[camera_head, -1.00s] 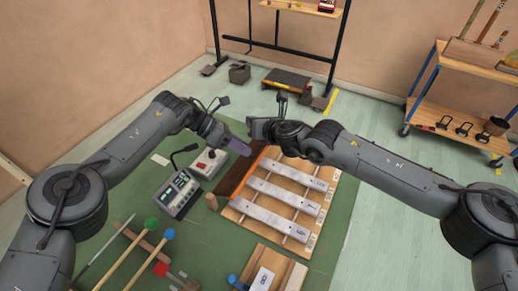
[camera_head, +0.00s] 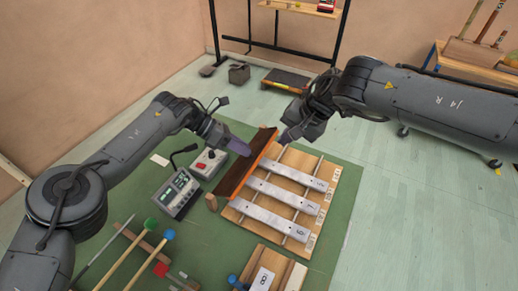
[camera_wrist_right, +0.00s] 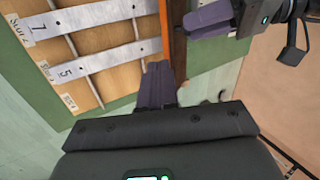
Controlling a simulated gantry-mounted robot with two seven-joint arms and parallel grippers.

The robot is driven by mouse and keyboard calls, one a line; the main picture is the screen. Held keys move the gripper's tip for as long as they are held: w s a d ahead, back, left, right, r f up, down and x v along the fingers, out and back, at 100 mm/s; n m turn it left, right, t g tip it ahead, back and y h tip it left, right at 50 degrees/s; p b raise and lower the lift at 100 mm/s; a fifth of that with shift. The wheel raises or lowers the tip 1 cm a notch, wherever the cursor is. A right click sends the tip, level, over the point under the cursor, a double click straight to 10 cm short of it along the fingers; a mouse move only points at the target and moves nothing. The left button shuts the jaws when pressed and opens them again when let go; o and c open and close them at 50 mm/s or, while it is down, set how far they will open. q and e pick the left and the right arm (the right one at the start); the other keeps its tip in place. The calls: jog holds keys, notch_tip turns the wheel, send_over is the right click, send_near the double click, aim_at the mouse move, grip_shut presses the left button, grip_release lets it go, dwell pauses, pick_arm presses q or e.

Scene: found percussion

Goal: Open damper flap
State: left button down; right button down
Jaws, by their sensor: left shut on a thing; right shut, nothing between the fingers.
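The damper flap (camera_head: 247,165) looks like a long dark brown board with an orange edge, along the left side of the bar instrument (camera_head: 285,200). Its orange-brown edge also shows in the right wrist view (camera_wrist_right: 178,50). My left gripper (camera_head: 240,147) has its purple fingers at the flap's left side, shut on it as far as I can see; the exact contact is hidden. My right gripper (camera_head: 284,138) is shut and empty just right of the flap's far end. In the right wrist view its fingers (camera_wrist_right: 155,84) are together beside the edge, and the left gripper (camera_wrist_right: 208,20) is across it.
Several grey metal bars lie on the wooden frame. A control box (camera_head: 178,192) and a smaller switch box (camera_head: 208,163) stand left of the flap. Mallets (camera_head: 140,255) lie at the front left. Clear floor (camera_head: 410,210) is to the right.

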aim_at(253, 156)
pick_arm(q)
jog(key=shift+d+r, duration=0.1)
jog(key=shift+r, duration=0.1)
pick_arm(e)
jog(key=shift+n, duration=0.5)
jog(key=x, duration=0.3)
jog(key=a+x, duration=0.1)
jog(key=x, duration=0.2)
jog(key=r+x, duration=0.1)
jog(key=x, duration=0.3)
jog(key=shift+w+a+f, duration=0.1)
jog(key=shift+a+f, duration=0.05)
jog(key=shift+a, duration=0.25)
jog(key=shift+w+a, duration=0.2)
jog(key=shift+a, duration=0.35)
